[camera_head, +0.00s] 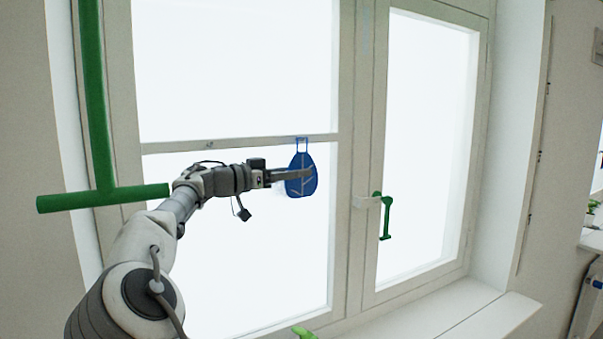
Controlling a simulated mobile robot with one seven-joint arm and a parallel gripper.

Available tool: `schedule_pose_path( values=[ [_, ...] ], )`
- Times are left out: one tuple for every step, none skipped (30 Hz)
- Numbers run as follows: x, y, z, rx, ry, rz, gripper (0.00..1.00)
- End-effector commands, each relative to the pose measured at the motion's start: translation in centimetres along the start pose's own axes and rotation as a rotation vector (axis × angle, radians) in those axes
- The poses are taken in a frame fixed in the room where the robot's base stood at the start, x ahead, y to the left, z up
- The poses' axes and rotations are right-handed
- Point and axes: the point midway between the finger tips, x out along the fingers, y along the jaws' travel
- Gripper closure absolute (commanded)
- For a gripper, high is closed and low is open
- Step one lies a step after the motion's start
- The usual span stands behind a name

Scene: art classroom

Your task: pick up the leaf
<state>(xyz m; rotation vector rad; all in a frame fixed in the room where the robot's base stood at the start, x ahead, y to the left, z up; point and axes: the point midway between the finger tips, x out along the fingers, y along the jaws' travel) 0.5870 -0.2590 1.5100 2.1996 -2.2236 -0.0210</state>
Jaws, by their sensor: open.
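The leaf (302,186) is a flat blue shape with pale vein lines, hanging upright by a thin loop in front of the left window. The loop reaches up to the window's horizontal bar. My gripper (308,173) comes in from the left at the leaf's upper half, its fingers overlapping the leaf in the picture. The gripper is open. I cannot tell whether the fingers touch the leaf or stand on both sides of it.
A green T-shaped bar (100,195) stands at the left, behind my arm. A green window handle (386,215) is on the right window frame. The white sill (440,318) runs below. A green object (304,332) shows at the bottom edge.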

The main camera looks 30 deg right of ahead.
Motion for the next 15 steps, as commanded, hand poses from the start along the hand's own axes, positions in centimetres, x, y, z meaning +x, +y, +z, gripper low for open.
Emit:
schedule_pose_path(
  values=[
    [0.8,0.1,-0.3,-0.001,0.000,0.004,0.59],
    [1.3,0.2,-0.4,-0.001,-0.001,0.006,0.59],
    [1.9,0.2,-0.5,-0.002,0.000,0.005,0.59],
    [2.3,0.2,-0.5,-0.002,0.000,0.005,0.59],
    [2.7,0.3,-0.5,-0.002,0.000,0.005,0.59],
    [3.4,0.3,-0.4,-0.002,0.000,0.005,0.59],
    [3.7,0.2,-0.3,-0.001,0.000,0.004,0.59],
    [4.0,0.2,-0.3,-0.001,0.000,0.004,0.59],
    [4.3,0.2,-0.2,-0.001,0.000,0.004,0.59],
    [4.5,0.2,-0.2,-0.001,0.000,0.003,0.59],
    [4.7,0.2,-0.2,-0.001,0.000,0.002,0.59],
    [4.7,0.2,-0.1,-0.001,0.000,0.002,0.59],
    [4.8,0.2,-0.1,-0.001,0.000,0.001,0.59],
    [4.8,0.2,0.0,-0.001,0.000,0.001,0.59],
    [4.7,0.2,0.0,-0.001,0.000,0.001,0.59]
  ],
)
